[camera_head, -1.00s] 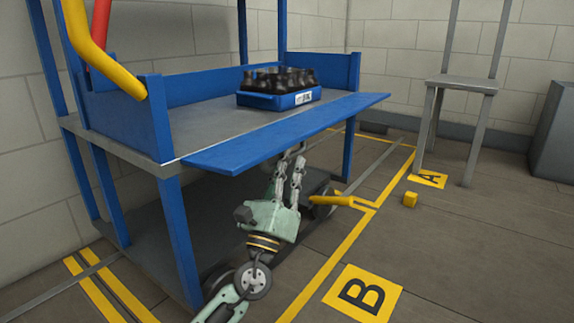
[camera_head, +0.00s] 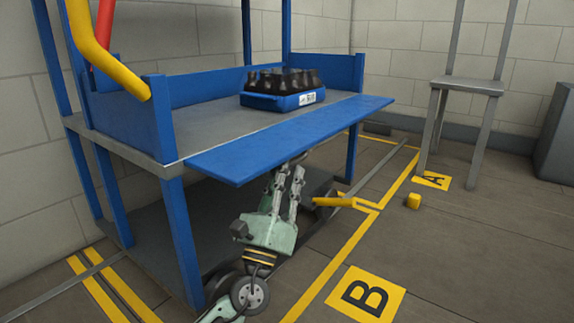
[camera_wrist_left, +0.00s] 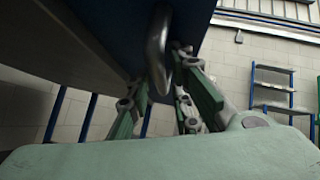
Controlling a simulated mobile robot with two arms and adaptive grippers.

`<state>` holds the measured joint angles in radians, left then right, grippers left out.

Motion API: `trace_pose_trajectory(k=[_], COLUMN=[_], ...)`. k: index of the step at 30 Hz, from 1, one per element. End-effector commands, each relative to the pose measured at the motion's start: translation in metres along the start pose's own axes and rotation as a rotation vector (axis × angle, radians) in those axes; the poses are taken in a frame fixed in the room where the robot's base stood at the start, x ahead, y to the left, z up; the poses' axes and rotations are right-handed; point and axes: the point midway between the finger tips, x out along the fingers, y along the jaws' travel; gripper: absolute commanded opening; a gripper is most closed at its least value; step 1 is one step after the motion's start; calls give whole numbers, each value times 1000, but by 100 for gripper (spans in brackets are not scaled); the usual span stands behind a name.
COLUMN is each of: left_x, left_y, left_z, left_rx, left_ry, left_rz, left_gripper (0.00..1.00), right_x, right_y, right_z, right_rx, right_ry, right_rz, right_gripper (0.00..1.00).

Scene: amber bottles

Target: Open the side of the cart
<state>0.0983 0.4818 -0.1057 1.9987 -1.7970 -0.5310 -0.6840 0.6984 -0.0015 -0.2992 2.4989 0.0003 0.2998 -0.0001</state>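The cart (camera_head: 180,225) has blue posts and a grey deck. Its blue side panel (camera_head: 290,140) is folded outward along the deck edge and sits near level, sloping down slightly. My left gripper (camera_head: 288,172) is under the panel, pointing up, its two fingers apart. In the left wrist view, a grey metal handle (camera_wrist_left: 158,55) hangs at the dark panel underside (camera_wrist_left: 115,35), between my left gripper's fingers (camera_wrist_left: 165,90). Whether the fingers touch the handle is unclear. My right gripper is not in view.
A blue crate (camera_head: 282,102) of dark bottles stands on the deck behind the panel. Floor around the yellow B mark (camera_head: 366,294) is clear.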

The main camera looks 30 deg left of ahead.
Motion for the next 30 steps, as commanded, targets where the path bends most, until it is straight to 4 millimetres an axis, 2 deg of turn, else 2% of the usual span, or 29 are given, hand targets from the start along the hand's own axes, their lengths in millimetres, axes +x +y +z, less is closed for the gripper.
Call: trace_pose_trajectory(k=[1,6,12,18,30], left_x=[-13,-50,-82,-93,-93], left_y=[0,0,0,0,0], left_z=[-1,-3,-3,-3,-3], left_rx=[1,1,-2,-4,-4], left_ry=[6,9,10,9,9], left_rz=[-1,-1,-2,-2,-2], left_gripper=[20,20,20,20,20], right_x=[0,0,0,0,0], right_y=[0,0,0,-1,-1], right_z=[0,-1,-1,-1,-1], right_rx=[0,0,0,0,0], right_ry=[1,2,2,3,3], right_rz=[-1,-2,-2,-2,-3], right_gripper=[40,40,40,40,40])
